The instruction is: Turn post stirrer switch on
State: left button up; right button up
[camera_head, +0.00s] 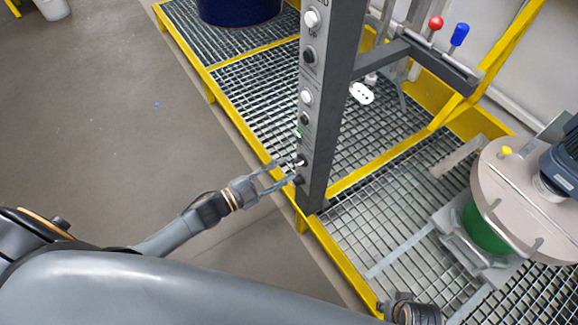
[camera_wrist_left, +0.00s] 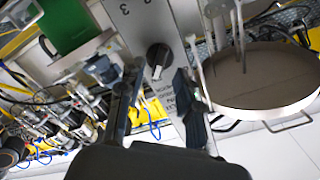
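The grey control post (camera_head: 334,100) stands upright in the head view, with a column of buttons and knobs on its left-facing panel. My left gripper (camera_head: 289,171) is at the low end of this panel, fingers spread and pointing at it. In the left wrist view, a black rotary switch (camera_wrist_left: 157,56) with a pale pointer sits on the grey panel (camera_wrist_left: 140,20). The open fingers (camera_wrist_left: 158,78) are on either side of the switch; I cannot tell whether they touch it. A dark part of my right arm shows at the bottom right of the head view; its fingers are not clear.
Yellow-framed metal grating (camera_head: 255,85) surrounds the post. A round-lidded green drum (camera_head: 487,228) with a motor is at the right. A blue drum (camera_head: 240,8) is at the top. A bar with red and blue levers (camera_head: 459,34) juts right. The grey floor at left is mostly clear.

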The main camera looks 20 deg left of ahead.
pick_arm(q)
jog(key=v, duration=0.8)
jog(key=shift+s+a, duration=0.25)
jog(key=shift+s, duration=0.1)
